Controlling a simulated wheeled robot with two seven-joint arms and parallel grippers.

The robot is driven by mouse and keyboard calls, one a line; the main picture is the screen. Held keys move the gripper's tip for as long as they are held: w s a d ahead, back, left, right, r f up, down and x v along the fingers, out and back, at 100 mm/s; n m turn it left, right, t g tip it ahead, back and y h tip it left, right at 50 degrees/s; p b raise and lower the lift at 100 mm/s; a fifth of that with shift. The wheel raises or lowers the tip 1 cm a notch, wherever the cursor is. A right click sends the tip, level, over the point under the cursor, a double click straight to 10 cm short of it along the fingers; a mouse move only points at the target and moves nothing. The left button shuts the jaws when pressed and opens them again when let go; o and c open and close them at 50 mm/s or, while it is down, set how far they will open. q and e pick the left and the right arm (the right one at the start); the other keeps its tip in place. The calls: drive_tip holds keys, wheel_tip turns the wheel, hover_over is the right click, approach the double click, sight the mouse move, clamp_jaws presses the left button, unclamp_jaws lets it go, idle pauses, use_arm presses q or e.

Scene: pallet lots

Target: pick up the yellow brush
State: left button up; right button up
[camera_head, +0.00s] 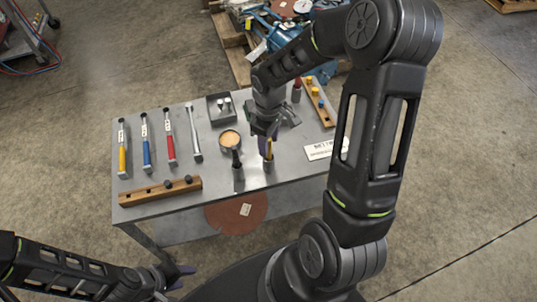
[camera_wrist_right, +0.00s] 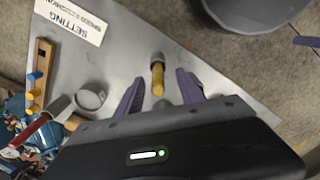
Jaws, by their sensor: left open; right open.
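The yellow brush (camera_head: 269,147) stands upright in a small dark holder (camera_head: 268,166) near the table's front edge. In the right wrist view its yellow handle (camera_wrist_right: 158,84) shows between the purple fingers. My right gripper (camera_head: 265,142) is open over the brush, with its fingers on either side of the handle; it also shows in the right wrist view (camera_wrist_right: 160,78). I cannot tell whether the fingers touch it. In the head view the arm partly hides the brush. My left gripper (camera_head: 182,277) is open and empty at the lower left, off the table.
A red-handled brush (camera_head: 297,83) stands farther back.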

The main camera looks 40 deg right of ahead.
drive_tip(key=shift+w+d+f, duration=0.1)
drive_tip(key=shift+f, duration=1.2)
drive_tip(key=shift+w+d+f, duration=0.1)
drive_tip(key=shift+f, duration=1.2)
drive_tip(key=shift+a, duration=0.1)
clamp_jaws()
